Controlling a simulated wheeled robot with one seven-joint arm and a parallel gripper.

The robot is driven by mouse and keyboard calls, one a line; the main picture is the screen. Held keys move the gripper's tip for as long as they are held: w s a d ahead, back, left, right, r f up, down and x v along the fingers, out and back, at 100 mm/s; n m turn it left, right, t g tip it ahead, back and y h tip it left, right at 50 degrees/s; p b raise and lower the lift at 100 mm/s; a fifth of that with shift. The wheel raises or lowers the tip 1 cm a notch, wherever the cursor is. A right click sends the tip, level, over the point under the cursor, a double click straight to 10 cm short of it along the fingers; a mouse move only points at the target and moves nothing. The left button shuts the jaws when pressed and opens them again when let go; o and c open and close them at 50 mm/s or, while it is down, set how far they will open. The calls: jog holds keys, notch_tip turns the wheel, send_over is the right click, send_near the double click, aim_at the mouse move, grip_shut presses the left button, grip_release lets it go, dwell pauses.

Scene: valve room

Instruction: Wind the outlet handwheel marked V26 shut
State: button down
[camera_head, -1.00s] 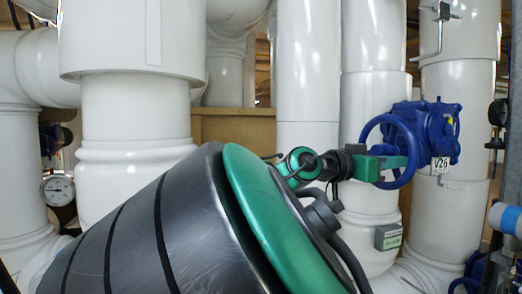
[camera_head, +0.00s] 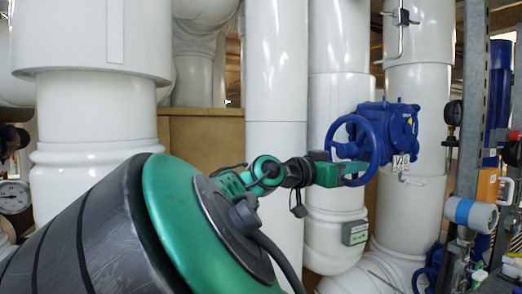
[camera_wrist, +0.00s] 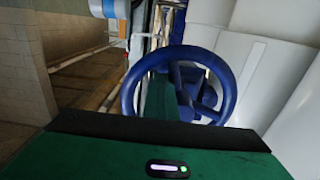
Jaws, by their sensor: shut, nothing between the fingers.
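The blue handwheel (camera_head: 336,131) sits on a blue valve gearbox (camera_head: 397,130) with a white V26 tag (camera_head: 401,163) below it. My gripper (camera_head: 357,174) is at the lower part of the wheel, its green fingers shut with nothing between them. In the wrist view the handwheel (camera_wrist: 228,84) faces me, its hub and spokes showing inside the rim. The green fingers (camera_wrist: 158,98) show within the ring at its lower left. The gripper body hides the lowest part of the rim. I cannot tell whether the fingers touch rim or spoke.
Thick white pipes (camera_head: 276,70) stand behind and left of the wheel. A small grey-green box (camera_head: 355,232) is on the pipe below my gripper. At the right are a dark gauge (camera_head: 453,113), a blue-banded white instrument (camera_head: 470,213) and a metal post (camera_head: 472,90).

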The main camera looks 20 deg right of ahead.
jog(key=shift+w+f, duration=0.55)
jog(key=shift+w, duration=0.15)
jog(key=shift+w+f, duration=0.3)
jog(key=shift+w, duration=0.5)
jog(key=shift+w+a, duration=0.1)
jog(key=shift+w, duration=0.8)
jog(key=shift+w+r, duration=0.1)
